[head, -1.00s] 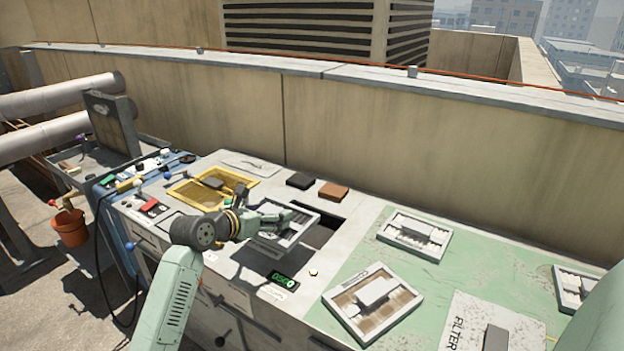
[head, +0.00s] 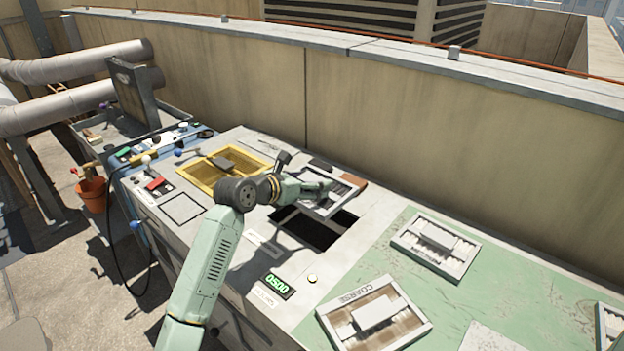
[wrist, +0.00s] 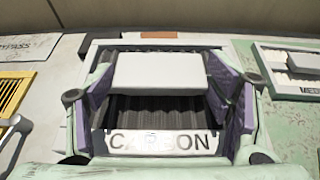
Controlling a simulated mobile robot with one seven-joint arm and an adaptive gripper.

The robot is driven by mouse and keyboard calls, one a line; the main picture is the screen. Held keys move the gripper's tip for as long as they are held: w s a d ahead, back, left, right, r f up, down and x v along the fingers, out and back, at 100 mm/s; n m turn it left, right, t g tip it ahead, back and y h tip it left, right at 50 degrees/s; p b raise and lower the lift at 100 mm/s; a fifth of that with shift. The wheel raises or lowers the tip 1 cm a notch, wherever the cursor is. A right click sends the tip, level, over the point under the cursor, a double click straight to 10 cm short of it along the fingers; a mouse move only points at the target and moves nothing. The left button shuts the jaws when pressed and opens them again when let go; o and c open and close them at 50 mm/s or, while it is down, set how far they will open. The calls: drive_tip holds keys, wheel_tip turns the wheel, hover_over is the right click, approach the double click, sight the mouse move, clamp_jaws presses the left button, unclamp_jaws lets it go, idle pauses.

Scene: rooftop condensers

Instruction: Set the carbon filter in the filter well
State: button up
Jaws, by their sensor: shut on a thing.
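The carbon filter (wrist: 162,143) is a light-framed panel with dark pleats, a pale raised grip block and the word CARBON on its near edge. In the head view the carbon filter (head: 346,188) is held above the bench, over the far side of the filter well (head: 312,232), a dark rectangular opening. The well's near part shows and its far part is hidden under the filter. My gripper (wrist: 160,75) is shut on the filter's grip block, with a purple-lined finger at each side. My gripper (head: 318,190) also shows in the head view.
A yellow mesh-bottomed frame (head: 207,176) lies left of the well. A COARSE filter (head: 415,333) and another framed filter (head: 436,268) lie on the green surface to the right. A green 0500 display (head: 276,283) sits in front of the well. A wall runs behind.

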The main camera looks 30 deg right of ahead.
drive_tip(key=shift+f+b, duration=4.55)
drive_tip(key=shift+f, duration=2)
drive_tip(key=shift+s+f, duration=0.1)
drive_tip(key=shift+f, duration=0.05)
